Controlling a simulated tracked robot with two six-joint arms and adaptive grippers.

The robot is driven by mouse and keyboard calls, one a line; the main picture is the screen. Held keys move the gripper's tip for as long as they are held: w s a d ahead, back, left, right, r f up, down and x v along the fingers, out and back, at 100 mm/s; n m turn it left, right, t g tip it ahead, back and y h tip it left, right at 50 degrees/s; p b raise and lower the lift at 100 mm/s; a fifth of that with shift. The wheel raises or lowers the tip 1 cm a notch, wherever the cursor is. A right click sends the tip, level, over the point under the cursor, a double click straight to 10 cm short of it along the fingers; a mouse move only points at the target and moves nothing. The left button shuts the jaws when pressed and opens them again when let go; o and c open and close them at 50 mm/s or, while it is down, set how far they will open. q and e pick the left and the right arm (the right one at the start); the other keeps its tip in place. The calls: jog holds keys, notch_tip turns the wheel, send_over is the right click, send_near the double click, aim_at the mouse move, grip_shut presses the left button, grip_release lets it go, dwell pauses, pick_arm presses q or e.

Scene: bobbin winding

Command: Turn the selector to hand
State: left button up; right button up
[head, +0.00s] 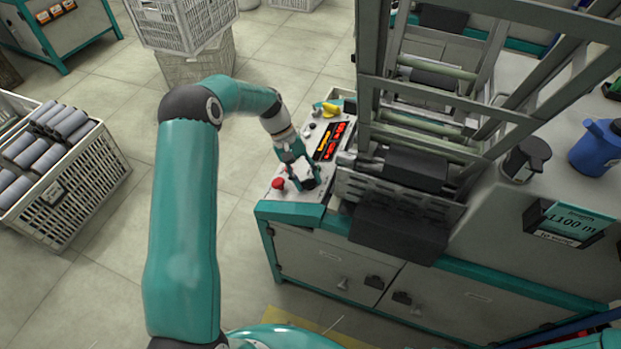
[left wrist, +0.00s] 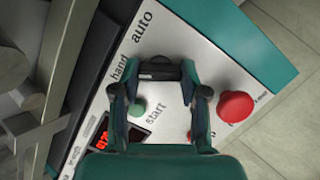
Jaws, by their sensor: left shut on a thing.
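The control panel (head: 262,206) sits at the left end of the machine. My left gripper (head: 303,178) reaches down onto it. In the left wrist view, the gripper (left wrist: 158,76) is shut on the dark selector knob (left wrist: 158,66), with a finger at each side. The printed word "hand" (left wrist: 121,70) lies left of the knob and "auto" (left wrist: 143,27) lies above it. Which word the knob points to cannot be told, as the fingers cover part of it. In the head view my gripper hides the selector. My right gripper is not in view.
A red button (left wrist: 236,106) is right of the gripper, close to one finger. A green start button (left wrist: 138,107) lies between the fingers. A red-digit display (head: 328,140) and a yellow item (head: 330,109) are farther back. The roller frame (head: 368,70) rises on the right.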

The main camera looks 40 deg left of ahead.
pick_arm(q)
jog(key=shift+w+r, duration=0.15)
jog(key=shift+r, duration=0.05)
jog(key=o, duration=1.1)
jog(key=shift+o, duration=0.2)
jog(key=shift+f, duration=0.1)
jog(key=v, duration=1.2)
jog(key=shift+d, duration=0.1)
